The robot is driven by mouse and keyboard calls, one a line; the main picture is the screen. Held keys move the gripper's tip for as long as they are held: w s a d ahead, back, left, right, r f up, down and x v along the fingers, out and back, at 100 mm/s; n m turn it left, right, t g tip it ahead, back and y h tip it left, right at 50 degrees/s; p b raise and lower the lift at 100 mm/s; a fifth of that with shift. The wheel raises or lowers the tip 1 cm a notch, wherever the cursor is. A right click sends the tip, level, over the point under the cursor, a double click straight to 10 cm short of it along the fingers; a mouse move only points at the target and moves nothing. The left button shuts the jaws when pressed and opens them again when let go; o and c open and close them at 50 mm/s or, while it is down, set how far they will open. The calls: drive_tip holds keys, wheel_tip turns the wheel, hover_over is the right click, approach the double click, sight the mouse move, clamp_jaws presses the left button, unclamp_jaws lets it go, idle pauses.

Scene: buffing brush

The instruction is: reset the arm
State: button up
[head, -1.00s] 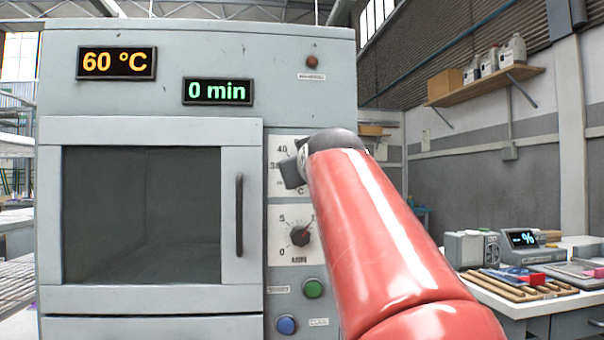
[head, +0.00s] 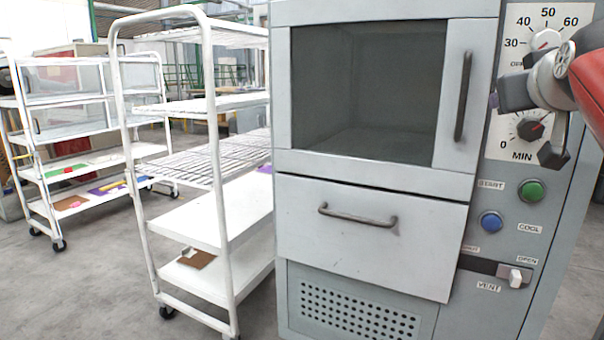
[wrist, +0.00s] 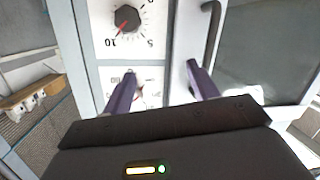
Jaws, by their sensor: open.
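My gripper (head: 531,126) is at the right of the head view, in front of the oven's dial panel, with its two dark fingers apart and nothing between them. It also shows open in the wrist view (wrist: 160,70), its purple fingers pointing toward the panel. My red arm enters from the right edge. The temperature dial (head: 546,40) is just above the gripper, and the minute dial (head: 530,127) is partly behind it. A dial with a red pointer shows in the wrist view (wrist: 127,18). I cannot tell whether the fingers touch the panel.
The oven door (head: 284,90) and the drawer (head: 372,240) below look shut. A green button (head: 531,190), blue button (head: 491,223) and vent switch (head: 515,277) sit below the dials. A white wheeled rack (head: 120,100) stands left of the oven, another farther left. Open floor lies between.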

drive_tip(key=s+a+f+n+g+y, duration=0.1)
drive_tip(key=s+a+f+g+y, duration=0.15)
drive_tip(key=a+f, duration=0.65)
drive_tip(key=s+a+f+g+y, duration=0.25)
drive_tip(key=a+f, duration=0.25)
drive_tip(key=f, duration=0.9)
drive_tip(key=s+a+f+g, duration=0.2)
drive_tip(key=s+f, duration=0.3)
drive_tip(key=f, duration=0.3)
drive_tip(key=s+a+f+g+y, duration=0.1)
drive_tip(key=s+a+f, duration=0.4)
drive_tip(key=f, duration=0.4)
drive_tip(key=shift+a+n+g+y, duration=0.2)
drive_tip(key=shift+n+g+y, duration=0.1)
drive_tip(key=shift+n+g, duration=0.1)
